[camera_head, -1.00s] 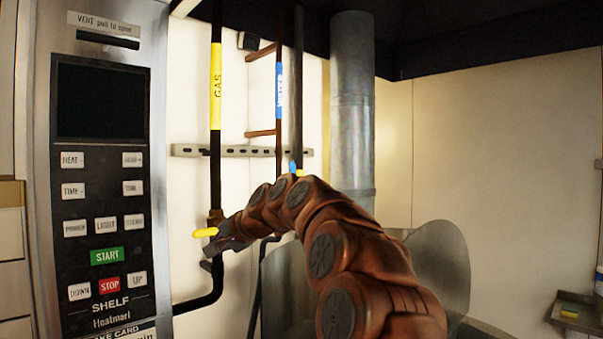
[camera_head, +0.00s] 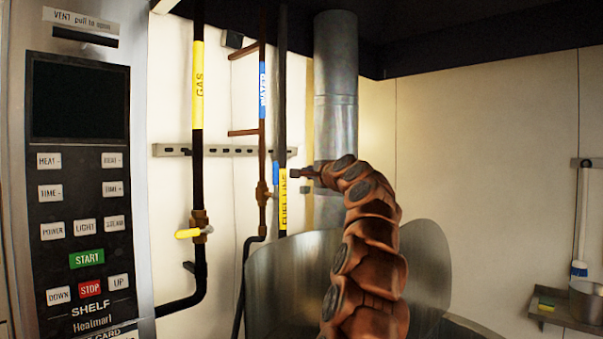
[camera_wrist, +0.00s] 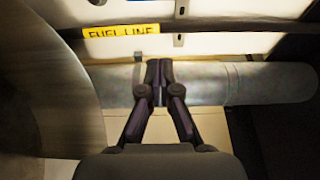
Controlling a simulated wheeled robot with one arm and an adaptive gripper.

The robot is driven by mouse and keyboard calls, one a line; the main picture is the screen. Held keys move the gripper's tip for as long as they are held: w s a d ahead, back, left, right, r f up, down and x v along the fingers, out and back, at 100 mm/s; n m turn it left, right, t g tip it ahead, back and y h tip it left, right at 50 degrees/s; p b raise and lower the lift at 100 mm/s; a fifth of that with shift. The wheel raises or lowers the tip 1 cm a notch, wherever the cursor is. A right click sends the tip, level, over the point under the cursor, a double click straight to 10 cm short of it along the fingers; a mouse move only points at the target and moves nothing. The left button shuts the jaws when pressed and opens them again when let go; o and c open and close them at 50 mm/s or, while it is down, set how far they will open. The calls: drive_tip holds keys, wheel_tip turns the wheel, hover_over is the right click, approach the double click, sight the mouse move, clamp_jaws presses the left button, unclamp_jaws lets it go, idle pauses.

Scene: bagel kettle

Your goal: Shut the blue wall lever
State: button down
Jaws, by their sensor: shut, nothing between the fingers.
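The blue lever (camera_head: 276,174) is in the head view, at the brass valve (camera_head: 263,194) on the copper water pipe. Its handle stands upright, just left of the yellow-labelled fuel line pipe. My gripper (camera_head: 296,174) is shut and empty, a little to the right of the lever in the picture. I cannot tell its depth from the wall. In the wrist view my shut fingers (camera_wrist: 160,84) show in front of the grey flue pipe. The lever is not clear in the wrist view.
A yellow lever (camera_head: 188,233) lies level on the gas pipe (camera_head: 198,150). The oven control panel (camera_head: 78,190) stands at the left. The grey flue (camera_head: 336,110) and a curved metal kettle shield (camera_head: 300,270) are near my arm. The FUEL LINE label (camera_wrist: 120,31) shows in the wrist view.

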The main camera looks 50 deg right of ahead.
sight(276, 181)
drive_tip(key=w+p, duration=0.2)
drive_tip(key=w, duration=0.6)
drive_tip(key=shift+w+a+p, duration=0.3)
drive_tip(key=shift+a+p, duration=0.1)
idle(0.7)
drive_tip(key=shift+a+f, duration=0.1)
idle(0.4)
